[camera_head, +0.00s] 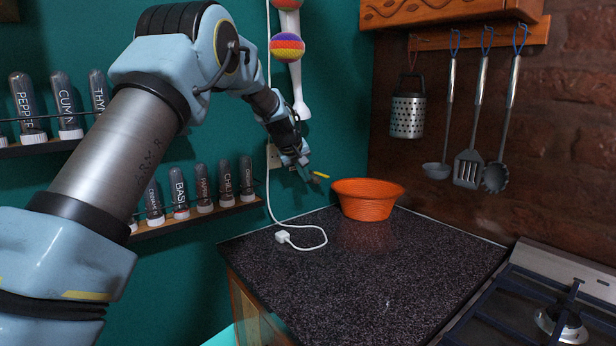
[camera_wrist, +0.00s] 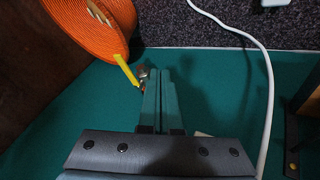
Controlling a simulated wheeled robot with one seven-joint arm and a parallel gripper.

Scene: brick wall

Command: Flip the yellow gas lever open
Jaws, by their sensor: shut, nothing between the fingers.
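The yellow gas lever (camera_head: 321,174) is a small strip on the teal wall, just left of the orange bowl. In the wrist view the lever (camera_wrist: 125,70) runs at a slant from the bowl's edge to a small metal fitting (camera_wrist: 142,74). My gripper (camera_head: 306,177) is just left of the lever in the head view, partly covering the valve. In the wrist view my gripper (camera_wrist: 160,75) has its fingers together and empty, with the tips beside the fitting. I cannot tell whether they touch it.
The orange bowl (camera_head: 366,204) stands on the dark speckled counter (camera_head: 370,275). A white cable with a plug (camera_head: 283,237) hangs down the wall beside my gripper. Spice racks (camera_head: 190,217) are at left, and hanging utensils (camera_head: 469,168) and a stove (camera_head: 560,300) at right.

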